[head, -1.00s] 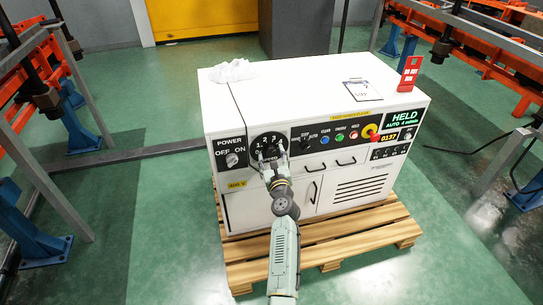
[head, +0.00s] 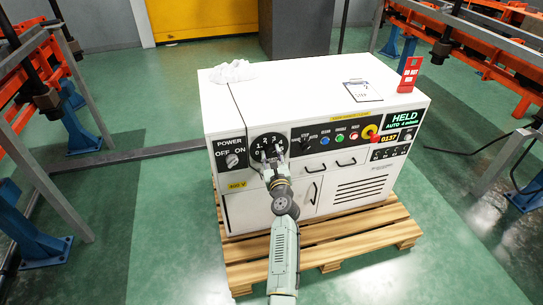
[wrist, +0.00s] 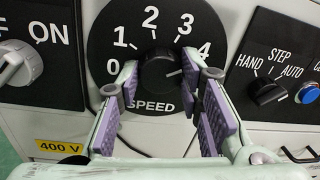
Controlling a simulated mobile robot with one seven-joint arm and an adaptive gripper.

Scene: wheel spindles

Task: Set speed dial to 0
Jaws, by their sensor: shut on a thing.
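The speed dial (wrist: 158,70) is a dark round knob on a black plate marked 0 to 4 above the word SPEED. Its white pointer mark points to the right, near the 4. My gripper (wrist: 160,80) has its purple-padded fingers on either side of the knob and is shut on it. In the head view, my gripper (head: 271,158) reaches the dial's plate (head: 268,142) on the front of the white cabinet (head: 300,95), and its fingers hide most of the knob.
The power switch (wrist: 16,62) is left of the dial. The HAND/STEP/AUTO selector (wrist: 267,90) and a blue button (wrist: 308,92) are to its right. A red emergency button (head: 375,137) and a HELD display (head: 404,118) are farther right. The cabinet stands on a wooden pallet (head: 330,255).

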